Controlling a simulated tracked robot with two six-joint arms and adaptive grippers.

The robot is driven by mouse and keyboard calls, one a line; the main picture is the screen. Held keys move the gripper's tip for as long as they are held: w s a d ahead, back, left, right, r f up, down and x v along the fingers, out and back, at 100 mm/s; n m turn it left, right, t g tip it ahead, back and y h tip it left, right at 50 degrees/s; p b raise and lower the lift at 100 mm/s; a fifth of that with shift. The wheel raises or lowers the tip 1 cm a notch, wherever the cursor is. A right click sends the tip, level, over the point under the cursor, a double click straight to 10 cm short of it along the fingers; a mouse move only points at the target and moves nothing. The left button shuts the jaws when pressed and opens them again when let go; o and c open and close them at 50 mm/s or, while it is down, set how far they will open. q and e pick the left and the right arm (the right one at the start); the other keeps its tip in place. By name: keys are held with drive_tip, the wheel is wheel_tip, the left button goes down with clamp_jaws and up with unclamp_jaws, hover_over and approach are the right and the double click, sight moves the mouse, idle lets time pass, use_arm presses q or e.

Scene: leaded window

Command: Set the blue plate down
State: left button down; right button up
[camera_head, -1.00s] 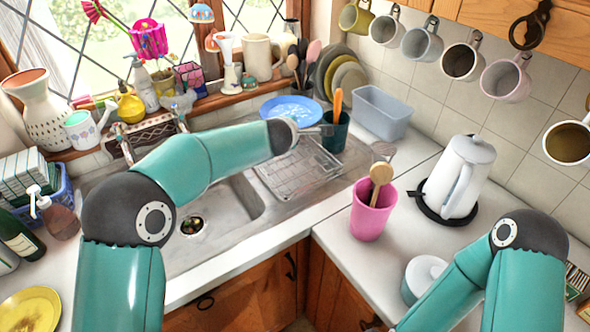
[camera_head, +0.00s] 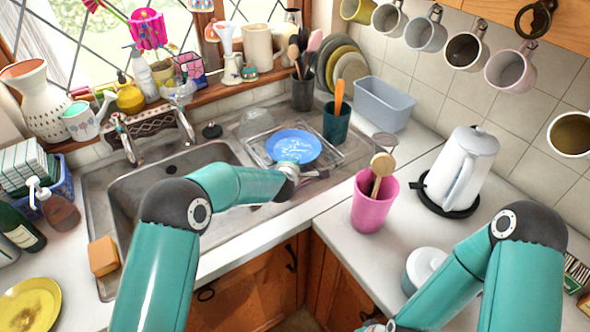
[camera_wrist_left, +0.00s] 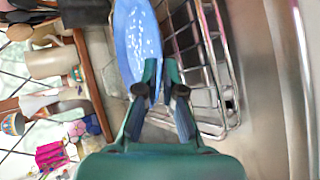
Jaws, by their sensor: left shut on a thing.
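The blue plate (camera_head: 293,146) has white marks on its face and appears over the wire drying rack (camera_head: 258,128) beside the sink. Whether it touches the rack is unclear. My left gripper (camera_head: 300,172) is shut on the plate's near edge. In the left wrist view the plate (camera_wrist_left: 136,38) rises from between the fingertips (camera_wrist_left: 160,68), its face turned left, and the rack (camera_wrist_left: 232,75) is to the right.
A dark green cup (camera_head: 337,122) with an orange-handled utensil stands right of the rack. A grey-blue tub (camera_head: 384,104), pink cup (camera_head: 371,205) and white kettle (camera_head: 462,172) stand further right. The sink (camera_head: 165,180) lies left, with a tap (camera_head: 183,125) behind it.

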use_arm(q)
drive_tip(key=shift+w+f, duration=0.15)
drive_tip(key=shift+f, duration=0.7)
drive_tip(key=c, duration=1.6)
unclamp_jaws()
